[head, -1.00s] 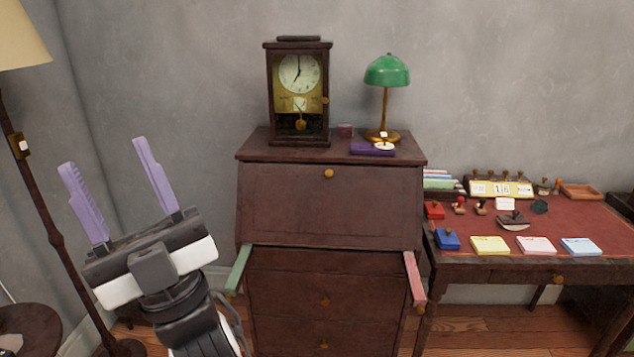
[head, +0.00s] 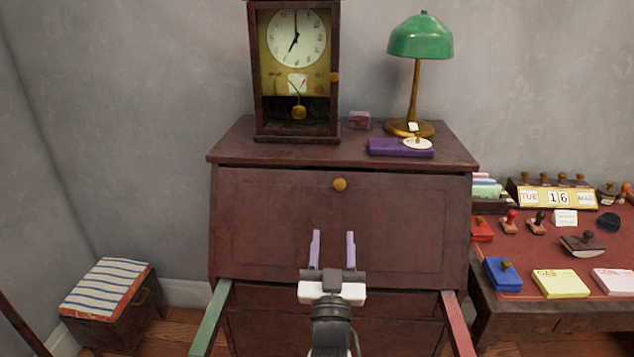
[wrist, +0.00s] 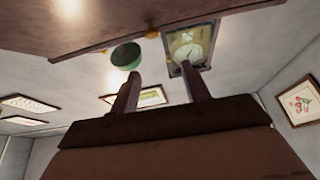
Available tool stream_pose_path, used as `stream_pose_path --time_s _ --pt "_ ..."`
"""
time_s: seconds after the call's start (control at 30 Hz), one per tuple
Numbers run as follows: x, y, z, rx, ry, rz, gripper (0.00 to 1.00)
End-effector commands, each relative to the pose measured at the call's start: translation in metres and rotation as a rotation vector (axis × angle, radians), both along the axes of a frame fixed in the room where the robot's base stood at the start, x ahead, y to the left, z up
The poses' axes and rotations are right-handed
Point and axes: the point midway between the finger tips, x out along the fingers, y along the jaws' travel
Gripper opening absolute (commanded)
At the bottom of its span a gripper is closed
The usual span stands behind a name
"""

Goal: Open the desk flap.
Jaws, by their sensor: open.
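The desk flap (head: 280,220) is a dark reddish-brown slanted panel, closed against the front of the desk. A small brass knob (head: 340,184) sits near its top edge. In the wrist view the flap (wrist: 200,12) runs across the top with the knob (wrist: 152,28) at its edge. My gripper (head: 333,240) points upward in front of the flap, below the knob, with its two lavender fingers apart and nothing between them. The fingers also show in the wrist view (wrist: 160,75). Two supports, green (head: 212,318) and red (head: 458,322), stick out below the flap.
A clock (head: 297,70), a green lamp (head: 418,38) and a purple box (head: 400,148) stand on the desk top. A side table with stamps and note pads (head: 560,284) is at the right. A striped stool (head: 105,285) stands at the left.

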Motion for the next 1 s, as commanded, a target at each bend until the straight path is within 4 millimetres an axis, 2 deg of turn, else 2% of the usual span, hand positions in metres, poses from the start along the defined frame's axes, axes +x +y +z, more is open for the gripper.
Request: stream_pose_path --time_s 0.03,0.1,0.27,0.8,1.0 --pt "0.000 -0.008 -0.009 -0.003 0.017 -0.017 0.47" --pt "0.001 -0.013 -0.013 -0.004 0.028 -0.029 0.47" --pt "0.012 -0.015 -0.007 -0.004 0.029 -0.031 0.47" --pt "0.104 -0.014 0.032 -0.003 0.029 -0.029 0.47" --pt "0.124 -0.014 0.039 -0.004 0.030 -0.030 0.47"
